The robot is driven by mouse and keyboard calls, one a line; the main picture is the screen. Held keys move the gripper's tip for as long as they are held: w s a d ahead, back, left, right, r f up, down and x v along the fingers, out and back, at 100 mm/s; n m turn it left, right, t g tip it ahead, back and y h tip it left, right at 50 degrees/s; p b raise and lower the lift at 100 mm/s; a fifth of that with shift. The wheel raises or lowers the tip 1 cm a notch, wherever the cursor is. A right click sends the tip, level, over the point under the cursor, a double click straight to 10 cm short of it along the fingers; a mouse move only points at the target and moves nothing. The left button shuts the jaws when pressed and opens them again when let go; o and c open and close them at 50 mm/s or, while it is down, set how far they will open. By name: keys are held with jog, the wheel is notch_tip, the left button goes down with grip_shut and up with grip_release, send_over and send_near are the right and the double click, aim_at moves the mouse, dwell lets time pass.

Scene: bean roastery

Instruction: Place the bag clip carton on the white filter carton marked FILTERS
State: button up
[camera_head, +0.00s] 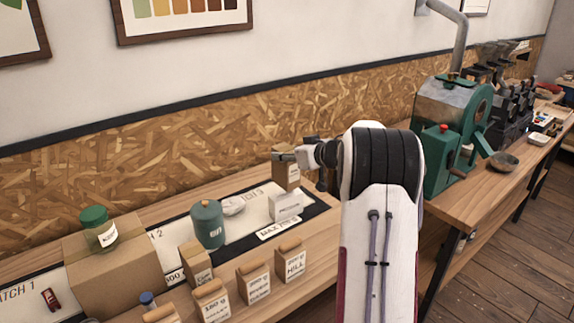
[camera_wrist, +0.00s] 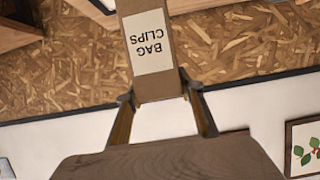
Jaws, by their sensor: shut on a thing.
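The bag clip carton is a tall brown box with a white label, seen in the head view (camera_head: 287,176) and upside down in the wrist view (camera_wrist: 150,47), where the label reads BAG CLIPS. My gripper (camera_head: 284,156) is shut on its upper end; both fingers also show in the wrist view (camera_wrist: 158,92). A small white carton (camera_head: 286,207) stands on the white mat just below and in front of the held carton in the head view. Its print is too small to read. I cannot tell how much gap lies between the two.
A green canister (camera_head: 207,224) and a crumpled white item (camera_head: 233,205) stand left of the white carton. Several labelled bags line the front edge. A cardboard box (camera_head: 115,265) bears a green-lidded jar (camera_head: 99,229). A green roaster (camera_head: 450,130) stands right of my arm.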

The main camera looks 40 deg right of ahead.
jog(key=shift+f, duration=1.85)
jog(key=shift+f, duration=0.15)
jog(key=o, duration=1.5)
jog(key=shift+r, duration=0.2)
jog(key=v, duration=1.2)
jog(key=shift+r, duration=0.1)
